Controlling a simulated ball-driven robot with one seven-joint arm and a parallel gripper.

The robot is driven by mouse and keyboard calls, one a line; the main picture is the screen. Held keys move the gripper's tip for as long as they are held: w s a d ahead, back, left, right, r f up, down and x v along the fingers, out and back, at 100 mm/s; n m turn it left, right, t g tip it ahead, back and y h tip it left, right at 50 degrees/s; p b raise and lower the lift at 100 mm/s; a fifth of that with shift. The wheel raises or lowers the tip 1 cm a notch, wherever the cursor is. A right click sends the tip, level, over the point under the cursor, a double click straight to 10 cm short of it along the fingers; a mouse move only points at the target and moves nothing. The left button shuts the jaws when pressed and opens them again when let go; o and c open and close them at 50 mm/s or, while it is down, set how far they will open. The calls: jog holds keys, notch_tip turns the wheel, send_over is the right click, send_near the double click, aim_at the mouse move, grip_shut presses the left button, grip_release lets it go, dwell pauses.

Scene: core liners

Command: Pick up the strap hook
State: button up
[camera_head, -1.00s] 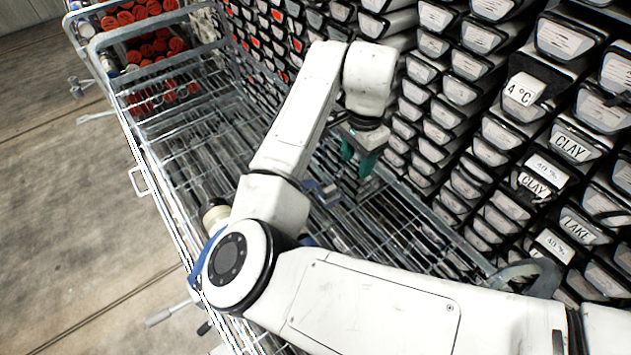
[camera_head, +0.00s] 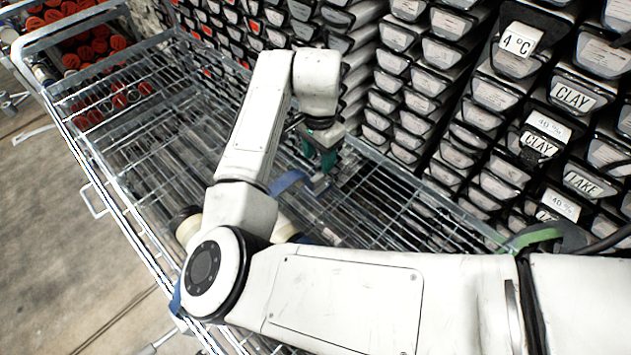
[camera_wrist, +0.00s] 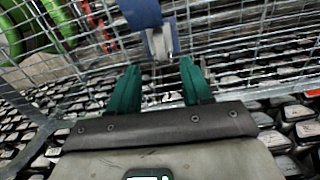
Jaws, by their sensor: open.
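The strap hook (camera_wrist: 158,42) is a grey metal piece on the end of a blue strap (camera_wrist: 140,12), at the top centre of the wrist view. In the head view, the hook (camera_head: 319,184) lies at the end of the blue strap (camera_head: 287,182), over the wire cart. My gripper (camera_wrist: 159,72) has two green fingers spread apart, with nothing between them. The hook shows just beyond the fingertips, roughly in line with the gap. In the head view, my gripper (camera_head: 320,160) is just above the hook, and my arm hides part of the strap.
The wire cart (camera_head: 105,190) runs along a wall of stacked, labelled core liners (camera_head: 500,95). Red-capped tubes (camera_head: 90,50) sit at the far left end. A green band (camera_head: 532,238) shows at the right. Green hoses (camera_wrist: 38,28) show in the wrist view. Bare floor (camera_head: 50,240) is at left.

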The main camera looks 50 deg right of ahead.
aim_at(317, 177)
jog(key=shift+a+f+p, duration=0.2)
jog(key=shift+f+p, duration=0.45)
jog(key=shift+f, duration=3.1)
grip_shut()
